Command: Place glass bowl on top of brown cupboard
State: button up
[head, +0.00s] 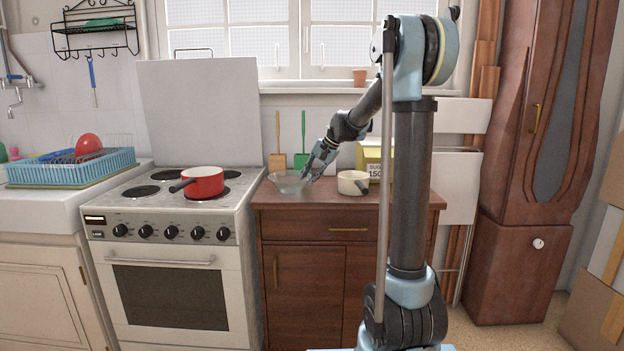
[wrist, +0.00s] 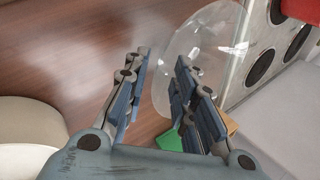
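The clear glass bowl (head: 287,184) is at the left end of the top of the low brown cupboard (head: 345,202) and appears to rest on it. It is upright. My gripper (head: 311,173) reaches down at the bowl's right side. In the wrist view my gripper (wrist: 162,60) has its two fingers spread apart. The bowl (wrist: 215,50) is at the right there; its near rim lies between the fingers, and the right finger overlaps the glass. Whether a finger touches it, I cannot tell.
A cream pot (head: 353,183) stands right of the bowl, before a yellow box (head: 372,160). The stove (head: 165,225) with a red pan (head: 203,183) adjoins on the left. Brown and green spatulas (head: 301,158) stand behind. A tall brown cabinet (head: 515,265) is at right.

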jog(key=shift+r, duration=0.1)
jog(key=v, duration=1.2)
jog(key=s+d+f+n+h, duration=0.15)
jog(key=s+f, duration=0.25)
jog(key=s, duration=0.4)
jog(key=s+d+f+h, duration=0.1)
jog(key=s+d+f, duration=0.15)
jog(key=s, duration=0.55)
jog(key=s+d+f+n+h, duration=0.1)
jog(key=s+d+f, duration=0.1)
jog(key=s+f, duration=0.35)
jog(key=s+d+f+n+h, duration=0.1)
jog(key=s+d+f, duration=0.2)
jog(key=s+f, duration=0.4)
jog(key=s+d+f+n+h, duration=0.1)
jog(key=s+d+f, duration=0.2)
jog(key=s+f, duration=0.5)
jog(key=s, duration=0.4)
jog(key=shift+d+g, duration=0.3)
jog(key=shift+n, duration=0.25)
